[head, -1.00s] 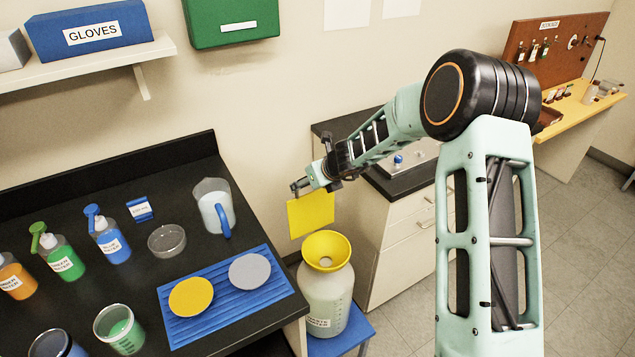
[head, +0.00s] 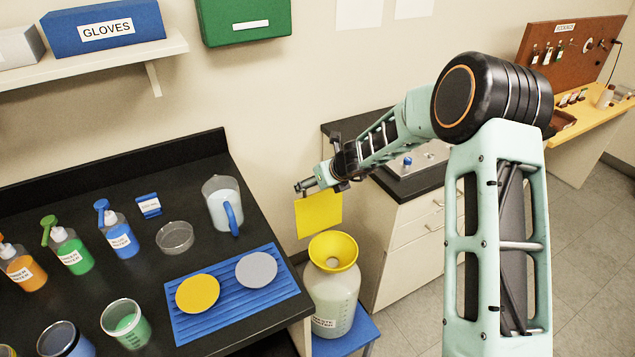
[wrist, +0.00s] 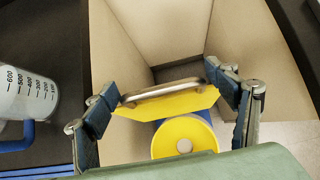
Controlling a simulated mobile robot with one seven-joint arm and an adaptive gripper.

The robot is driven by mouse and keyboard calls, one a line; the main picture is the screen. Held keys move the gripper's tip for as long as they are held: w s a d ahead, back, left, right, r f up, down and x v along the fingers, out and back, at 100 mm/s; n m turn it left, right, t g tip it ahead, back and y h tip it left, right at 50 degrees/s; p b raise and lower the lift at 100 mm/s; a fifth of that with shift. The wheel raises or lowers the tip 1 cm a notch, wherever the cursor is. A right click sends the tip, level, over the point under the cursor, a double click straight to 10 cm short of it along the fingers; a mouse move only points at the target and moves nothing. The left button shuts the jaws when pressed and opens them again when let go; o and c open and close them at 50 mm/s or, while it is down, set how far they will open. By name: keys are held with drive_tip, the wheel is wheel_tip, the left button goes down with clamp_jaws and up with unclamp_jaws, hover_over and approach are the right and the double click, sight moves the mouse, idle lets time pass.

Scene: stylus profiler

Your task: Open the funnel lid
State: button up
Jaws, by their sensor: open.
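The yellow funnel lid (head: 318,215) stands up, roughly vertical, above and behind the yellow funnel (head: 333,246), whose mouth is uncovered. The funnel sits in the neck of a translucent waste bottle (head: 330,295). My gripper (head: 304,186) is at the lid's top edge. In the wrist view, a metal bar handle (wrist: 160,92) on the lid (wrist: 170,106) lies between the spread fingers of my gripper (wrist: 167,103). The fingers are open, with the handle's ends close to them; I cannot tell whether they touch. The funnel (wrist: 185,137) shows below the lid.
The bottle stands on a blue stool (head: 350,340) between the black bench (head: 140,270) and a drawer cabinet (head: 415,240). A blue mat (head: 230,315) with two discs and a jug (head: 222,205) are on the bench near its right edge.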

drive_tip(key=v, duration=1.2)
idle(0.3)
